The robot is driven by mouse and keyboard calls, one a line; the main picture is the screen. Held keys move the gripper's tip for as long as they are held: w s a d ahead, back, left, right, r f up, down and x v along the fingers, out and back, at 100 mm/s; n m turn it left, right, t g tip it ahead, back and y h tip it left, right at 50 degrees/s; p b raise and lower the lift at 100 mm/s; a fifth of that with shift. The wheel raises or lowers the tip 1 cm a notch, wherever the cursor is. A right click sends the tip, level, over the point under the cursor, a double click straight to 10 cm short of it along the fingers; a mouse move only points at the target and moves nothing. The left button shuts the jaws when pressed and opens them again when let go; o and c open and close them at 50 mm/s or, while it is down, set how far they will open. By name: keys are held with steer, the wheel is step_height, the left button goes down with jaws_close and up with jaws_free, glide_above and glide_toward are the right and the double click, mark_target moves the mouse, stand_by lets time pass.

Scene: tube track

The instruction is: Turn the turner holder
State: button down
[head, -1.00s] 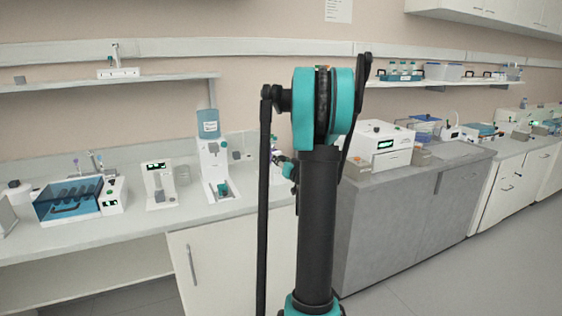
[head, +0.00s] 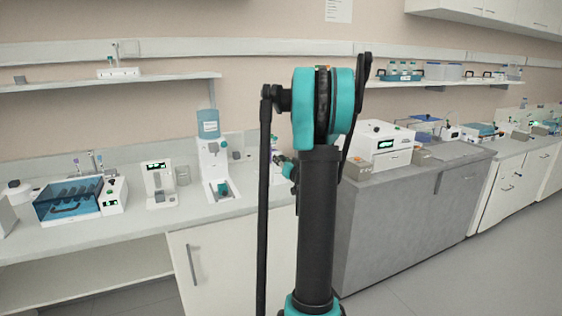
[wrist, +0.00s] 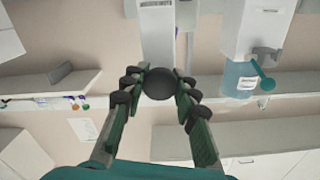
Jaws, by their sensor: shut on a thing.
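In the wrist view, my gripper (wrist: 160,88) is closed around a dark round knob (wrist: 160,84), with a finger touching it on each side. The knob appears to be the turner holder and sits at the end of a white upright device (wrist: 156,30). Its markings and its turn angle cannot be made out. In the head view, my own arm covers the middle of the bench, and the gripper and knob are hidden behind it.
A white dispenser with a blue bottle (head: 208,124) stands left of my arm; its blue bottle also shows in the wrist view (wrist: 239,80). A blue-lidded tube machine (head: 68,202) stands farther left. A white box device (head: 380,145) is at right. Shelves run along the wall.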

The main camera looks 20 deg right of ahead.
steer(key=shift+m, duration=13.5)
steer(key=c, duration=1.1)
jaws_free()
steer(key=shift+c, duration=0.2)
